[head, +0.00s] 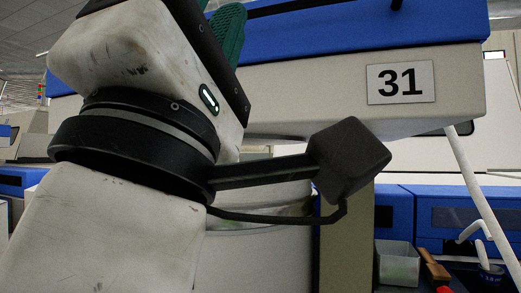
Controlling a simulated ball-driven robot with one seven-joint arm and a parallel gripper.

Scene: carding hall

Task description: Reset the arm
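My arm fills the left half of the head view, with worn white links and a black ring joint. A black block on a short bar, with a cable under it, sticks out to the right from this joint. A green dimpled piece (230,32) shows behind the top of the arm. It may be a finger of my gripper, but most of it is hidden. I cannot see whether the gripper is open or shut, or whether it holds anything.
A large blue and cream machine with a number 31 plate (400,82) stands close behind the arm. A slanted white pole (484,185) stands at the right.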

